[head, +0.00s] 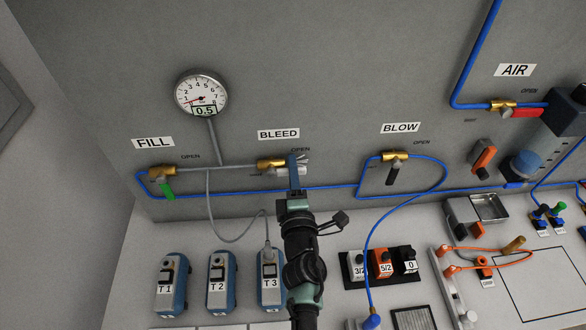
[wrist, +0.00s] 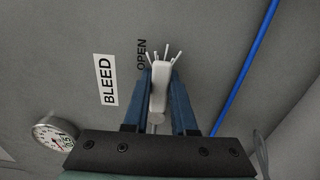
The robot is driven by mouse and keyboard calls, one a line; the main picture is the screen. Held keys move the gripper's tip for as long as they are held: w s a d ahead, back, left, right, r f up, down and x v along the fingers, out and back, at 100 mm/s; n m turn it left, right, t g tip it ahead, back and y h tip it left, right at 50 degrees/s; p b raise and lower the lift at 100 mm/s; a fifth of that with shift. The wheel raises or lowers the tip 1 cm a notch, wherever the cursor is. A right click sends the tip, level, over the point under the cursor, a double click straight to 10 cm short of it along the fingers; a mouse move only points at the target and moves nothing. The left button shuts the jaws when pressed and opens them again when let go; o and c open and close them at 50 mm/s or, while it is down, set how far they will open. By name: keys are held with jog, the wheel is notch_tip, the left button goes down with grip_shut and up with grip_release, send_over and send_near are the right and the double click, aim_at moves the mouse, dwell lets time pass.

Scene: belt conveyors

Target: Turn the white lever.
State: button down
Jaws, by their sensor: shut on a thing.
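The white lever (wrist: 158,88) is on the brass BLEED valve (head: 271,164) on the grey wall panel. In the wrist view it stands between my two blue fingers, with its end near the OPEN mark and several thin pale prongs fanning out beyond it. My gripper (head: 298,162) is shut on it, just right of the valve body and below the BLEED label (head: 278,134). In the wrist view my gripper (wrist: 159,78) has a finger on each side of the lever. In the head view my fingers hide much of the lever.
A pressure gauge (head: 201,95) hangs upper left. The FILL valve's green lever (head: 168,190) and BLOW valve's black lever (head: 393,177) flank my gripper. A blue tube (head: 345,188) runs behind my fingers. Several blue-grey devices and a switch block (head: 384,265) stand on the bench below.

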jog(key=c, duration=0.7)
grip_release()
jog(key=shift+s, duration=0.1)
jog(key=s, duration=1.2)
jog(key=shift+s, duration=0.4)
